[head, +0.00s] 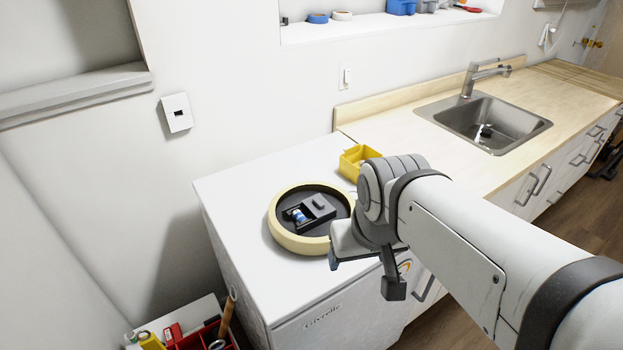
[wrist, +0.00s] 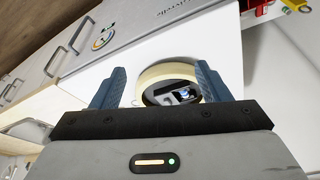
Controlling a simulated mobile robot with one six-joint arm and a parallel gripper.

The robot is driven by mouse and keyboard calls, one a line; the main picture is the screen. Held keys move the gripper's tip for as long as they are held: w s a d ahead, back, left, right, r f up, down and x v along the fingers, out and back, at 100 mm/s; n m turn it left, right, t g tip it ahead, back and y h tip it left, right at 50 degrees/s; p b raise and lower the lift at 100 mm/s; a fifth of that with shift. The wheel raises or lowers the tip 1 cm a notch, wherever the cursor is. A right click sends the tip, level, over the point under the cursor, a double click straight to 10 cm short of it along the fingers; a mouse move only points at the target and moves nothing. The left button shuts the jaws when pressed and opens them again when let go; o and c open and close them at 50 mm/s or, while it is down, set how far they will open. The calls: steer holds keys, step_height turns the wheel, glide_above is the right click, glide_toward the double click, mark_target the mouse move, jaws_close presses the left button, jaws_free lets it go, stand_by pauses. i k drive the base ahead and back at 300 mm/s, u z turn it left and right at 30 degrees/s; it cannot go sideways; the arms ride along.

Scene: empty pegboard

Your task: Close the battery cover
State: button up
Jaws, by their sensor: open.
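A small dark device (head: 311,212) lies in a round tray (head: 280,235) with a cream rim and a dark floor. Its battery compartment is open. A blue and white battery (head: 299,215) shows in the left part. A dark grey piece (head: 318,202), likely the cover, sits at the right part; I cannot tell its exact seating. My gripper (head: 363,274) is open and empty, to the right of the tray and nearer the camera. In the wrist view the device (wrist: 180,93) and tray (wrist: 152,75) show between and beyond the two blue-grey fingers (wrist: 158,82); neither touches them.
The tray stands on a white appliance top (head: 235,195). A yellow bin (head: 352,160) stands behind my wrist. A wooden counter with a sink (head: 483,120) lies to the right. A red tool box (head: 205,335) is low at the left. The white top left of the tray is clear.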

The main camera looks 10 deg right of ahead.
mark_target(317, 205)
steer(key=u, duration=1.5)
steer(key=k, duration=0.9)
steer(key=z, duration=1.1)
steer(key=i, duration=1)
